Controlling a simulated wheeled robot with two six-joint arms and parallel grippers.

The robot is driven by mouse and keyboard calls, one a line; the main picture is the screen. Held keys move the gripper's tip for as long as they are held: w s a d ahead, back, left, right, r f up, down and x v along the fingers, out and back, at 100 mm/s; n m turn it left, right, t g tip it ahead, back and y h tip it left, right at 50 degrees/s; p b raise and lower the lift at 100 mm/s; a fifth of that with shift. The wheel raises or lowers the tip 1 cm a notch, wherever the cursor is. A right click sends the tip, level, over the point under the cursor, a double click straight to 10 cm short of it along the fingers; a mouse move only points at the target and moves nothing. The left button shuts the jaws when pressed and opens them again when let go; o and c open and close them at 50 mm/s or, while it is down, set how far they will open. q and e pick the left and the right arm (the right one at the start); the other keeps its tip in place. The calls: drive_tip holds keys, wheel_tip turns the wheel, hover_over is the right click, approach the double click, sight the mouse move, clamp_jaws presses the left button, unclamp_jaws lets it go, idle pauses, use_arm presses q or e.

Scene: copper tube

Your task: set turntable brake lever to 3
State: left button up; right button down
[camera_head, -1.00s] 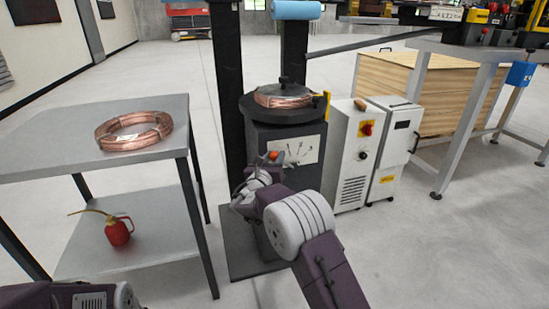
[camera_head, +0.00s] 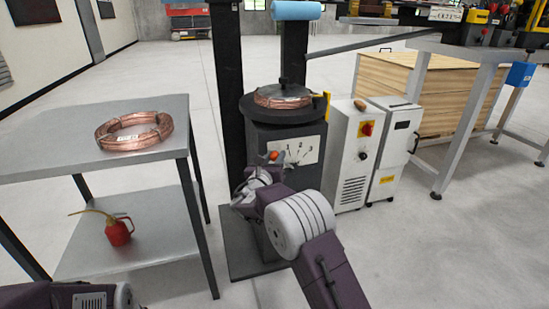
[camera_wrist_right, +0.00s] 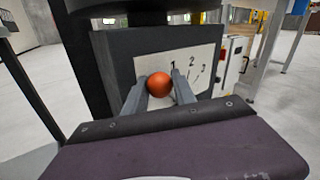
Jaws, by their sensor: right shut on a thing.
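The turntable (camera_head: 284,109) stands on a dark pedestal with a copper coil on it. A white plate (camera_head: 303,151) on the pedestal's front bears the marks 1, 2 and 3. The brake lever's orange ball knob (camera_head: 274,155) is at the left of the plate, left of the 1. In the right wrist view the knob (camera_wrist_right: 158,85) sits between the two fingers of my right gripper (camera_wrist_right: 160,92), which is shut on it. The lever's rod is hidden. In the head view my right gripper (camera_head: 266,166) is largely hidden by my wrist. My left gripper is out of view.
A grey table (camera_head: 60,140) at left carries a copper coil (camera_head: 134,131), with a red oil can (camera_head: 118,232) on its lower shelf. White cabinets (camera_head: 347,155) stand close right of the pedestal. Bare floor lies at the front right.

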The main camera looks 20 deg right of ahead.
drive_tip(key=shift+d+r+m+p, duration=0.35)
drive_tip(key=shift+r+m+p, duration=0.05)
drive_tip(key=shift+r+p, duration=0.1)
drive_tip(key=d+r+m+y+p, duration=0.1)
drive_tip(key=d+m+g+p, duration=0.1)
drive_tip(key=d, duration=0.1)
drive_tip(key=shift+r+g+y, duration=0.3)
drive_tip(key=shift+r+y, duration=0.1)
drive_tip(key=d+m+y+p, duration=0.1)
drive_tip(key=d, duration=0.1)
drive_tip(key=d+m+g+y+p, duration=0.1)
drive_tip(key=d+m, duration=0.1)
drive_tip(key=d+r+m+y+p, duration=0.1)
drive_tip(key=d+p, duration=0.1)
drive_tip(key=shift+w+d+g, duration=0.15)
drive_tip(key=shift+d+g, duration=0.15)
drive_tip(key=shift+d, duration=0.1)
drive_tip(key=shift+w+d+f+m+g+y+p, duration=0.15)
drive_tip(key=shift+d+f+m+y+p, duration=0.8)
drive_tip(key=shift+p, duration=1.1)
drive_tip(key=shift+s+d+f+m+g+y+p, duration=0.1)
drive_tip(key=shift+d+f+m+y+p, duration=0.55)
drive_tip(key=shift+d+p, duration=1)
drive_tip(key=shift+w+d+f+m+g+y+p, duration=0.15)
drive_tip(key=shift+d+f+m+y+p, duration=0.4)
drive_tip(key=shift+p, duration=1.85)
drive_tip(key=shift+s+d+r+y, duration=0.15)
drive_tip(key=shift+d+y, duration=0.1)
drive_tip(key=shift+y, duration=0.2)
